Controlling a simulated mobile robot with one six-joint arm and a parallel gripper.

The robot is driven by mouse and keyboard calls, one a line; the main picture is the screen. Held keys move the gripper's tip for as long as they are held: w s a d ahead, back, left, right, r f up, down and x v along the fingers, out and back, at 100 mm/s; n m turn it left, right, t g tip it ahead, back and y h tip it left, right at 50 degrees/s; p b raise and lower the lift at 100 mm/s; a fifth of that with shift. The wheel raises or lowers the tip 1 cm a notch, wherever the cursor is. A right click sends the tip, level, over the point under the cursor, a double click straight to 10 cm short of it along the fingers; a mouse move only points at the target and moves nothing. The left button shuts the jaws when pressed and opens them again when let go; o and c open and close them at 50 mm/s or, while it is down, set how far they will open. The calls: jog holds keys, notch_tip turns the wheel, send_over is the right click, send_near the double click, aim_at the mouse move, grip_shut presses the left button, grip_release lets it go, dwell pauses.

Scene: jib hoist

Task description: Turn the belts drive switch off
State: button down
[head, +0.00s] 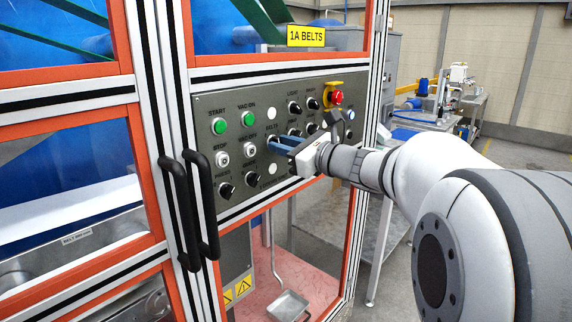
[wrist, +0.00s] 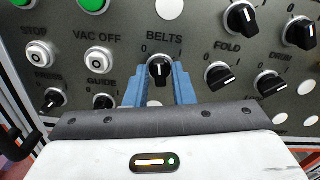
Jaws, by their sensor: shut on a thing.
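The belts drive switch (wrist: 159,66) is a black rotary knob under the BELTS label in the wrist view, with 0 at its upper left and 1 at its upper right. A short white mark shows on the knob, pointing roughly upward. My gripper (wrist: 160,78) has its two blue fingers on either side of the knob, shut on it. In the head view my gripper (head: 284,145) reaches the panel from the right, and its fingers hide most of the switch.
The grey control panel (head: 237,92) carries other knobs and buttons close by. The FOLD knob (wrist: 219,76) is right of my fingers, the VAC OFF button (wrist: 99,60) left. A red emergency stop (head: 336,97) sits upper right. Black door handles (head: 205,205) stand out at left.

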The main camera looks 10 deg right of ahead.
jog(key=n+b, duration=0.6)
jog(key=b, duration=0.2)
jog(key=shift+f, duration=0.15)
jog(key=shift+n, duration=0.3)
jog(key=c, duration=1.5)
grip_release()
jog(key=v, duration=0.7)
jog(key=shift+s+d, duration=0.25)
jog(key=shift+s, duration=0.05)
